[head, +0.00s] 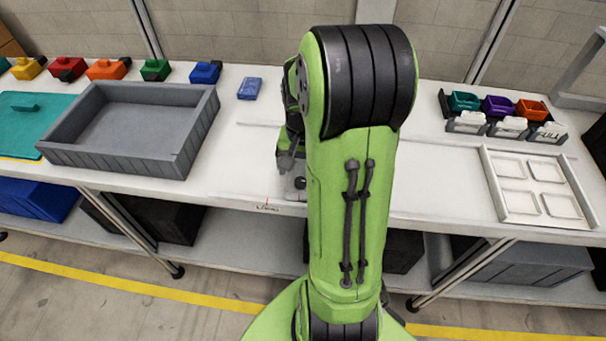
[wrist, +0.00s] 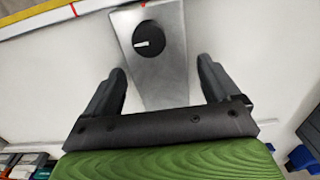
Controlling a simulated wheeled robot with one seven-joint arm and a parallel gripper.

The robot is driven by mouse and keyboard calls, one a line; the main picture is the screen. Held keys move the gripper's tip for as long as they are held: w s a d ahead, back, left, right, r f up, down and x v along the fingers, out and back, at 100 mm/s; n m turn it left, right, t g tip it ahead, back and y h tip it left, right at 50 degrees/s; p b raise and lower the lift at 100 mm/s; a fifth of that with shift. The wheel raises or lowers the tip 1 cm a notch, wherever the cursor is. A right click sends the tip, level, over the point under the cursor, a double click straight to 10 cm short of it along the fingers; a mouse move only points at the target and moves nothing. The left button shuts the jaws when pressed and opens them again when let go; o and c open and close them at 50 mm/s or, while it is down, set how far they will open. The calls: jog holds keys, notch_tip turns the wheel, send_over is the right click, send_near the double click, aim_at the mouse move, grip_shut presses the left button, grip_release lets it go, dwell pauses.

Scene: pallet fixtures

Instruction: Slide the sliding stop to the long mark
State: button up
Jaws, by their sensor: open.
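The sliding stop (wrist: 160,72) is a silver plate with a round black knob (wrist: 149,40) that has a white pointer line. In the head view the stop (head: 297,184) shows at the table's front part, partly hidden by my arm. My gripper (wrist: 161,64) is open, with one finger on each side of the plate; clear gaps show between plate and fingers. In the head view my gripper (head: 288,160) is mostly hidden. A red mark (head: 267,201) with a small, hard-to-read label is at the front edge, left of the stop. A red mark (wrist: 143,4) also shows beyond the plate's end.
A white four-pocket frame (head: 490,180) and small coloured bins (head: 498,106) are at right. The tabletop around the stop is clear.

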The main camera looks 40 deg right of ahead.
aim_at(274, 176)
jog(key=shift+f, duration=0.6)
jog(key=c, duration=1.4)
jog(key=w+a, duration=0.2)
jog(key=w+a+p, duration=0.1)
jog(key=w+a, duration=0.1)
jog(key=w, duration=0.1)
jog(key=shift+w+a, duration=0.2)
jog(key=shift+w, duration=0.1)
jog(key=o, duration=1.4)
jog(key=shift+r, duration=0.15)
